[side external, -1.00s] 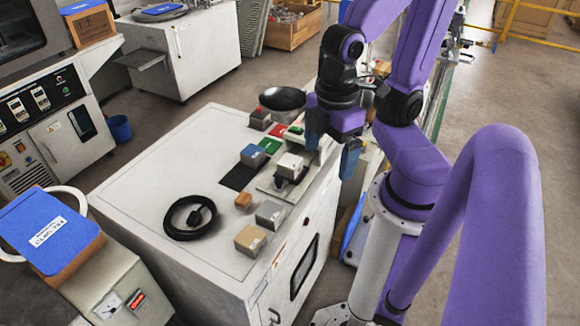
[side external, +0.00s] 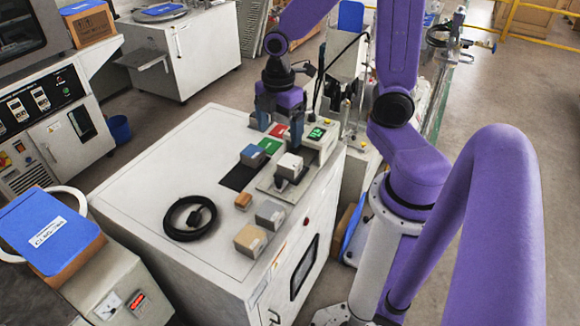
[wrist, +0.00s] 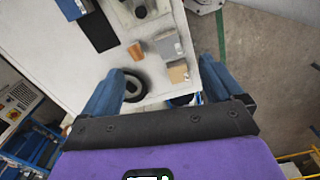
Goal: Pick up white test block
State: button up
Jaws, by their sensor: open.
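The white test block (side external: 289,165) is a small pale cube in the side external view. It sits on a dark support on the metal plate of a small test stand (side external: 271,184), near the right edge of the white cabinet top. In the wrist view the plate shows at the top edge (wrist: 157,15), but I cannot clearly make out the white block there. My gripper (side external: 280,117) has blue fingers, open with nothing between them. It hangs above the far end of the cabinet, beyond the block and apart from it. The open fingers also show in the wrist view (wrist: 163,66).
A blue block (side external: 253,156), an orange block (side external: 243,201), a grey block (side external: 270,215) and a tan block (side external: 250,240) stand around the stand. A coiled black cable (side external: 174,226) lies to the left.

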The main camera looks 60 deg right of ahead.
jog(key=n, duration=0.2)
send_over(290, 161)
notch_tip(290, 161, down, 4)
jog(key=f, duration=1.2)
jog(key=shift+w+f, duration=0.15)
jog(key=shift+w, duration=0.1)
jog(key=shift+s+f, duration=0.2)
jog(key=shift+f, duration=2.4)
jog(key=c, duration=1.3)
